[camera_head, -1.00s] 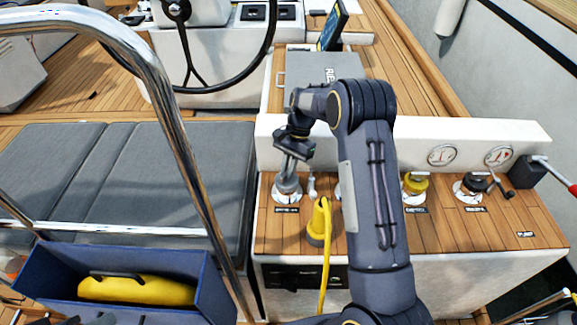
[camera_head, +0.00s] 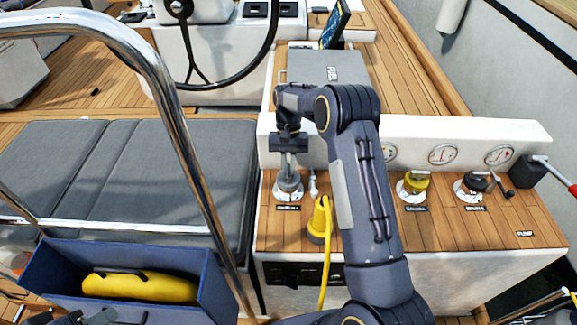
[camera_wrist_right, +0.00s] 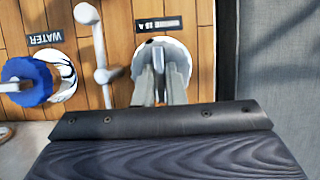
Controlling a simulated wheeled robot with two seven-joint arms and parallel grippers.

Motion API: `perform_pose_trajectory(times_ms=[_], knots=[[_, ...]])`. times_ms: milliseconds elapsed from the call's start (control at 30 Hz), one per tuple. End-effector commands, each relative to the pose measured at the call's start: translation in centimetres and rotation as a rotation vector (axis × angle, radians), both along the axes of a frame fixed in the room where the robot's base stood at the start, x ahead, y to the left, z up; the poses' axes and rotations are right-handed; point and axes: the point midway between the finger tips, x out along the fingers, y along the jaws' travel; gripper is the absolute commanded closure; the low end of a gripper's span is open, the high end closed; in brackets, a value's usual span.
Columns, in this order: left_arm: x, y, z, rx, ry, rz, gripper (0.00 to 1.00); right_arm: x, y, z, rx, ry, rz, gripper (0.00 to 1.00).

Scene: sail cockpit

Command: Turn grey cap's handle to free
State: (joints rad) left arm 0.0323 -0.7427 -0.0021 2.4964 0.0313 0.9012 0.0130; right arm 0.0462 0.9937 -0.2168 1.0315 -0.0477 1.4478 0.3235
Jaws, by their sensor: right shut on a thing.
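The grey cap (camera_head: 288,188) sits on a round pale plate at the left end of the teak-topped console. My right gripper (camera_head: 288,172) points down on it from above. In the right wrist view the fingers (camera_wrist_right: 160,78) are closed together around a thin upright grey handle, over the round plate (camera_wrist_right: 178,52). The fingers hide most of the cap and its handle, so its exact angle is hard to read. A dark and light-grey piece at the bottom left edge of the head view (camera_head: 85,317) may be my left gripper; its jaws are unclear.
A yellow plug with cable (camera_head: 320,220) stands just right of the grey cap. A small pale fitting (camera_head: 313,184) is close beside it. A blue cap (camera_wrist_right: 27,82) shows by the WATER label. A yellow cap (camera_head: 414,186) and a dark cap (camera_head: 473,184) are further right.

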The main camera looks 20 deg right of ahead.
Motion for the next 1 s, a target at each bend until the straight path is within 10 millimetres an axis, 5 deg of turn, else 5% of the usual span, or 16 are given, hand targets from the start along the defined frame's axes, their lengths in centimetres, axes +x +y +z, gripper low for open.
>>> perform_pose_trajectory(times_ms=[433, 467, 600, 1000], knots=[[0.0, 0.0, 0.01, 0.0, 0.0, 0.0, 0.64, 0.02, 0.01, 0.03, 0.0, -0.001, 0.009, 1.0], [0.0, 0.01, 0.01, 0.0, 0.0, 0.0, 0.64, 0.02, 0.01, 0.03, 0.0, -0.001, 0.009, 0.86], [0.0, 0.0, 0.01, 0.0, 0.0, 0.0, 0.64, 0.02, 0.01, 0.03, -0.001, -0.001, 0.008, 0.68], [0.0, 0.0, -0.16, 0.0, 0.0, 0.0, 0.64, 0.5, -0.18, 0.95, -0.001, -0.005, 0.007, 0.68]])
